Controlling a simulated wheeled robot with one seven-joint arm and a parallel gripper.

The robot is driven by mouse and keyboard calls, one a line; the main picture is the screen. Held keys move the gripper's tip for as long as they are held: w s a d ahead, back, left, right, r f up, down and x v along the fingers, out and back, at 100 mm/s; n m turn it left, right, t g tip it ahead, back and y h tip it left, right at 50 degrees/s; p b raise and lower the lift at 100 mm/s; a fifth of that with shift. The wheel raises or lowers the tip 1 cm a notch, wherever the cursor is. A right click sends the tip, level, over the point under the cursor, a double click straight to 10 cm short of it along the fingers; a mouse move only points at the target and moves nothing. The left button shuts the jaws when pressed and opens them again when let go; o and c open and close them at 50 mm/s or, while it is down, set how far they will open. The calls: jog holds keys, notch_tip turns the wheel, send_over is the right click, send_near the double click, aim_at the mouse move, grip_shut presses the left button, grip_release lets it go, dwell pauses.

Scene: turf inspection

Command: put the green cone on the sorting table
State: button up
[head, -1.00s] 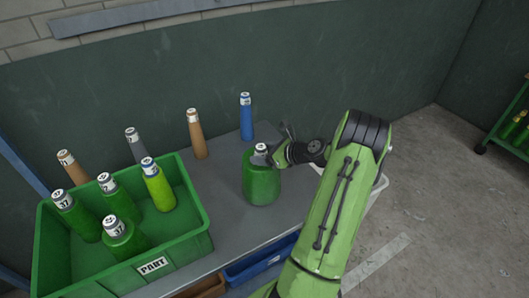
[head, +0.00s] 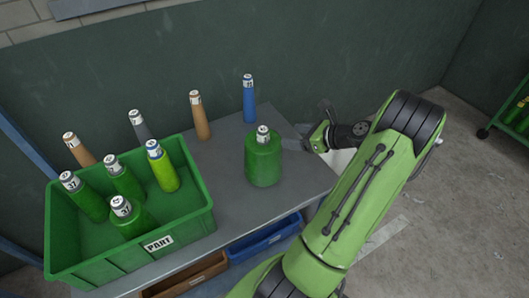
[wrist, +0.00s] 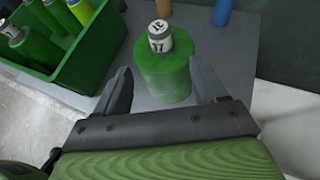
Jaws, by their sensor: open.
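A wide green cone (head: 263,163) with a white numbered label on its narrow top stands upright on the grey sorting table (head: 228,205), right of the green crate. In the wrist view the green cone (wrist: 164,78) shows beyond and between my finger tips. My gripper (head: 318,136) is open and empty, to the right of the cone and apart from it in the head view. My gripper (wrist: 161,82) shows both jaws spread in the wrist view.
A green crate (head: 190,229) marked PART holds several green cones. Grey, blue and two orange-brown cones stand behind, the blue cone (head: 248,100) rightmost. Blue (head: 262,240) and brown (head: 188,275) bins sit under the table's front edge. A dark green wall stands behind.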

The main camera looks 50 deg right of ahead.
jog(key=w+a+r+n+g+y, duration=0.1)
jog(key=w+a+r+n+g, duration=0.25)
jog(key=a+n, duration=0.55)
jog(key=w+a+r+n+g, duration=0.2)
jog(key=w+a+r+n, duration=0.3)
jog(key=a, duration=0.6)
jog(key=s+a+r+n+g+h, duration=0.2)
jog(key=s+a+r+n, duration=0.1)
jog(key=s+a+n, duration=0.55)
jog(key=s+a+r+n+t, duration=0.1)
jog(key=s+a+r+n, duration=0.1)
jog(key=s+a+n, duration=0.4)
jog(key=s+n, duration=0.3)
jog(key=n, duration=0.3)
jog(key=shift+s+a+h, duration=0.3)
jog(key=shift+s+a, duration=0.05)
jog(key=shift+a, duration=0.05)
